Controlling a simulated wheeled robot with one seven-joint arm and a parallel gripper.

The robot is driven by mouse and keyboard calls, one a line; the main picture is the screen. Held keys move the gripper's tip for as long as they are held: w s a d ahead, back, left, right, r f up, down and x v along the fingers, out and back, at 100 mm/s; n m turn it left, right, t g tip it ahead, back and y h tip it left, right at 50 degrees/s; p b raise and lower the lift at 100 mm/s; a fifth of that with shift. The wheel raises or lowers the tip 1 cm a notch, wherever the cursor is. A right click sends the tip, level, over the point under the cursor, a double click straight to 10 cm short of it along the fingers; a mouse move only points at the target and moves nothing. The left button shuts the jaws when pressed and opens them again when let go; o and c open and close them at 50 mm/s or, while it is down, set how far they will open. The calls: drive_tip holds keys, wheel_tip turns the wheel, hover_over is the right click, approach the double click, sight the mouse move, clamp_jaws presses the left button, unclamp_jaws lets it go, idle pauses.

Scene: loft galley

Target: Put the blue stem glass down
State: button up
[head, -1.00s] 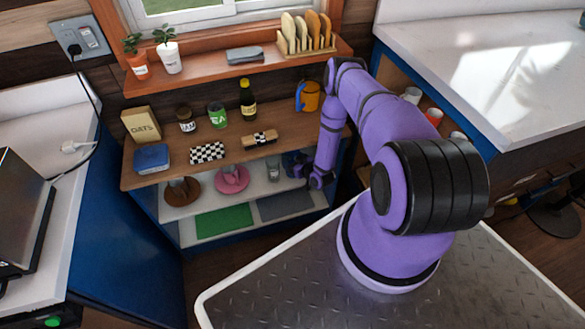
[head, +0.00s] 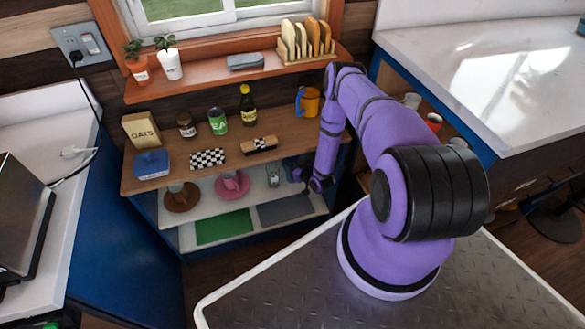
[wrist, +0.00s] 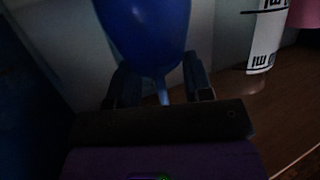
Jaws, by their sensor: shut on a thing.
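The blue stem glass (wrist: 145,35) fills the upper middle of the wrist view, its dark blue bowl above my fingers and its thin stem between them. My gripper (wrist: 162,92) is shut on the stem. In the head view my gripper (head: 306,177) reaches into the right end of the open shelf below the wooden top. The glass shows there only as a dark blue patch (head: 291,163), partly in shadow. The foot of the glass is hidden, so I cannot tell whether it touches the shelf.
A white cup with dark markings (wrist: 266,40) stands right in the wrist view. The wooden top (head: 180,176) is close above.

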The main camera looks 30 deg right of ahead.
sight(292, 160)
drive_tip(key=shift+r, duration=0.45)
wheel_tip(292, 160, up, 2)
drive_tip(key=shift+r, duration=0.1)
drive_tip(key=s+a+r, duration=0.1)
drive_tip(key=s+a, duration=0.3)
drive_tip(key=s, duration=1.1)
drive_tip(key=shift+s+a+r, duration=0.15)
drive_tip(key=shift+s+a, duration=0.05)
drive_tip(key=shift+s, duration=0.05)
drive_tip(key=shift+s, duration=0.1)
